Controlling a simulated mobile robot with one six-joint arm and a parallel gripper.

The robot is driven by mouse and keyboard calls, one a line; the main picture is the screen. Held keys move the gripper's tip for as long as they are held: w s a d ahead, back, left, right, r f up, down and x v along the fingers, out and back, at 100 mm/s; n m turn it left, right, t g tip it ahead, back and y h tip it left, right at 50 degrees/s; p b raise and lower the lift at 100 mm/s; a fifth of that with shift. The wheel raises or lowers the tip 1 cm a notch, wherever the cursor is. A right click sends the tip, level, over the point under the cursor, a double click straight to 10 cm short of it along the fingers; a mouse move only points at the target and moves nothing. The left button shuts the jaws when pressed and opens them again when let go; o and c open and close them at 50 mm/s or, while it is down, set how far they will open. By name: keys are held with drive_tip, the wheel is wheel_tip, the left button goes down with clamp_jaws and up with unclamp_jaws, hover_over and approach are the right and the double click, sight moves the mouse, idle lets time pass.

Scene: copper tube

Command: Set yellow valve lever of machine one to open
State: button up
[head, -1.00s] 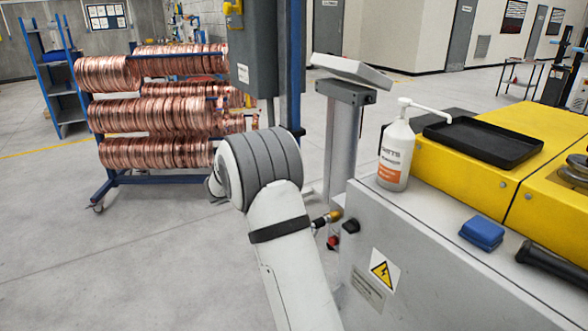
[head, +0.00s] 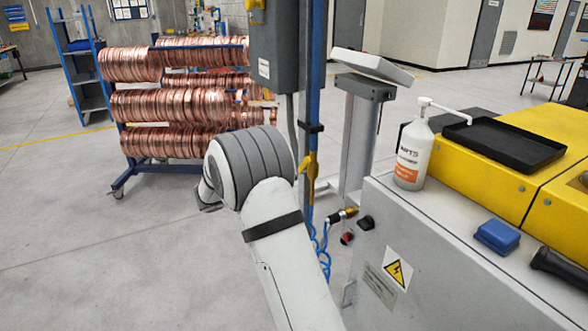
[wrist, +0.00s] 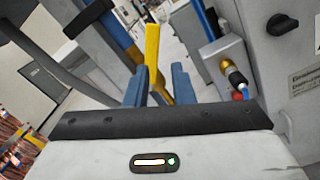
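The yellow valve lever (head: 310,176) is mounted at the blue upright post, just right of my arm's grey joint in the head view. It hangs roughly along the post there. In the wrist view the yellow lever (wrist: 152,48) stands ahead of my gripper, lined up with the gap between the blue fingers. My gripper (wrist: 158,82) is open, with a finger on either side of the lever's line. Whether the lever is fully between the fingertips I cannot tell. In the head view my gripper is hidden behind my arm.
A grey machine cabinet (head: 430,285) with a black knob (head: 366,223) and hose fitting (head: 343,214) stands close on the right. A grey electrical box (head: 277,60) is above the lever. A copper coil rack (head: 128,172) stands behind. Open floor lies left.

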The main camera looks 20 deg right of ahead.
drive_tip(key=s+a+n+p, duration=0.1)
drive_tip(key=n+p, duration=0.1)
drive_tip(key=n, duration=0.1)
drive_tip(key=s+a+f+n+t+p, duration=0.1)
drive_tip(key=n+p, duration=0.1)
drive_tip(key=n, duration=0.2)
drive_tip(key=s+a+f+n+t+p, duration=0.1)
drive_tip(key=n+p, duration=0.2)
drive_tip(key=shift+s+a+n+h, duration=0.2)
drive_tip(key=shift+s+n+h, duration=0.1)
drive_tip(key=shift+s+h, duration=0.1)
clamp_jaws()
drive_tip(key=s+a+f+n+t+p, duration=0.2)
drive_tip(key=s+n+p, duration=0.1)
drive_tip(key=n, duration=0.4)
drive_tip(key=w+d+r+p, duration=0.3)
drive_tip(key=w+d+p, duration=0.1)
drive_tip(key=d, duration=0.5)
drive_tip(key=shift+w+d+r+n+p, duration=0.25)
drive_tip(key=shift+w+d+n+p, duration=0.15)
drive_tip(key=shift+w, duration=0.25)
